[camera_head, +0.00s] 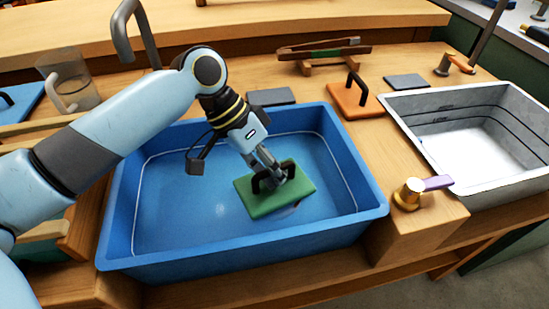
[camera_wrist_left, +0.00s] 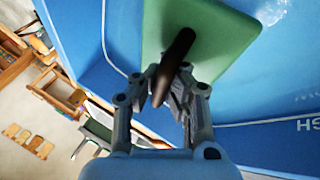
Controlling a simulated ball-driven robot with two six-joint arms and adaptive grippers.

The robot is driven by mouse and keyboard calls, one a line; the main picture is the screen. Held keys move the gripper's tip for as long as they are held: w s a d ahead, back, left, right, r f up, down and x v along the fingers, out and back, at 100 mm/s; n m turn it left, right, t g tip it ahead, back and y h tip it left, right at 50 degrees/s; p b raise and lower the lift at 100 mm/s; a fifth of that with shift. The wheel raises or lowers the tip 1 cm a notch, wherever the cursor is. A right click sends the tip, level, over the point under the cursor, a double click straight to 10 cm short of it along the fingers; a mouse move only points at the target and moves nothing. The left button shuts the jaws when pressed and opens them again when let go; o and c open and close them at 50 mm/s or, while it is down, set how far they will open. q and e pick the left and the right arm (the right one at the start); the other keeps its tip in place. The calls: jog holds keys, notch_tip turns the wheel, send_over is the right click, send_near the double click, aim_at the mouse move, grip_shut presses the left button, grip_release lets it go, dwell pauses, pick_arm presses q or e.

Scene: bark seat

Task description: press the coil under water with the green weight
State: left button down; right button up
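The green weight (camera_head: 278,203) is a flat green block with a dark arched handle, inside the blue basin (camera_head: 120,225). My left gripper (camera_head: 270,176) reaches down from the upper left and is shut on the handle. In the left wrist view the fingers (camera_wrist_left: 174,76) close around the dark handle, and the green weight (camera_wrist_left: 205,38) lies beyond them. My right gripper is not in view.
A grey-white basin (camera_head: 470,180) with dark lines inside stands at the right. A brass tap with a purple lever (camera_head: 410,192) sits between the basins. An orange block with a handle (camera_head: 355,98), a wooden rack (camera_head: 325,55) and a clear jug (camera_head: 75,85) stand behind.

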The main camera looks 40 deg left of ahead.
aim_at(275, 193)
pick_arm(q)
jog(key=shift+f+b, duration=1.2)
jog(key=shift+f, duration=1.7)
jog(key=shift+d, duration=0.1)
jog(key=shift+s+f, duration=0.1)
jog(key=shift+f, duration=0.05)
jog(key=c, duration=0.9)
grip_release()
jog(key=shift+s+d+f, duration=0.1)
jog(key=shift+f, duration=0.05)
